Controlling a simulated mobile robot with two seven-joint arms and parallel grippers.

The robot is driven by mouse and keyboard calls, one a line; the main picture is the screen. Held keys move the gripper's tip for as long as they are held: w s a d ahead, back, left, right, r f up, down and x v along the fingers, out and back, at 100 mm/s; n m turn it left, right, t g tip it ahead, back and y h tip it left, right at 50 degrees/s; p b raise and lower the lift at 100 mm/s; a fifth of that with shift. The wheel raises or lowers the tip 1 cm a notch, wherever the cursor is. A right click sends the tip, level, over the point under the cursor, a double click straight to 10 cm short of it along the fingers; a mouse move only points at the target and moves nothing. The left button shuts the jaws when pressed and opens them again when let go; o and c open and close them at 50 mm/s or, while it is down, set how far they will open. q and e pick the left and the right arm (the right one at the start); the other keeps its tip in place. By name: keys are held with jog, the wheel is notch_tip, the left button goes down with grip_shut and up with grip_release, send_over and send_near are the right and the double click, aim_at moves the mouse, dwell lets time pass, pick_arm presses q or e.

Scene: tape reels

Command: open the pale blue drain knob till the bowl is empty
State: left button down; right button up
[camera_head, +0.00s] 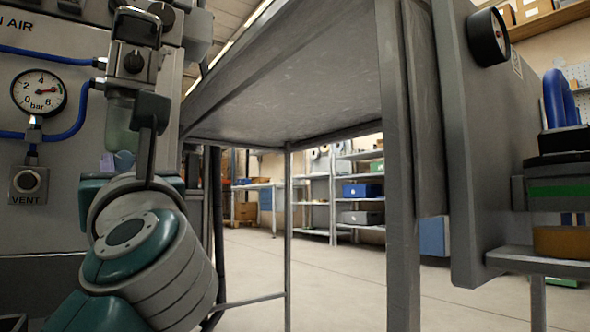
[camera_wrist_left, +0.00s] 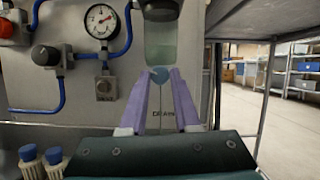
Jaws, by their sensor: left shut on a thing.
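The pale blue drain knob (camera_wrist_left: 160,75) sits under the bowl, above the word DRAIN on the grey panel. The bowl (camera_wrist_left: 160,44) is see-through and greenish, and I cannot tell its liquid level. It also shows in the head view (camera_head: 119,124), partly behind a dark fitting. My left gripper (camera_wrist_left: 161,80) is shut on the knob, with one purple finger on each side. In the head view, my left gripper (camera_head: 114,163) is mostly hidden by its own wrist, and the knob barely shows. My right gripper is in neither view.
A pressure gauge (camera_head: 38,92), blue air lines and a VENT button (camera_head: 28,181) are on the panel left of the bowl. A grey bench (camera_head: 300,90) stands close on the right. Shelves (camera_head: 360,190) stand far back across open floor.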

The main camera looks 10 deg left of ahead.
pick_arm(q)
jog(key=m+p, duration=0.1)
jog(key=p, duration=0.1)
jog(key=m+t+h+p, duration=0.1)
jog(key=m+p, duration=0.1)
jog(key=shift+a+r, duration=0.1)
jog(key=shift+r, duration=0.2)
jog(key=shift+s+f+m+t+p, duration=0.1)
jog(key=shift+f+m+t+p, duration=0.15)
jog(key=shift+m+t, duration=0.2)
jog(key=shift+f, duration=0.1)
jog(key=c, duration=0.6)
grip_release()
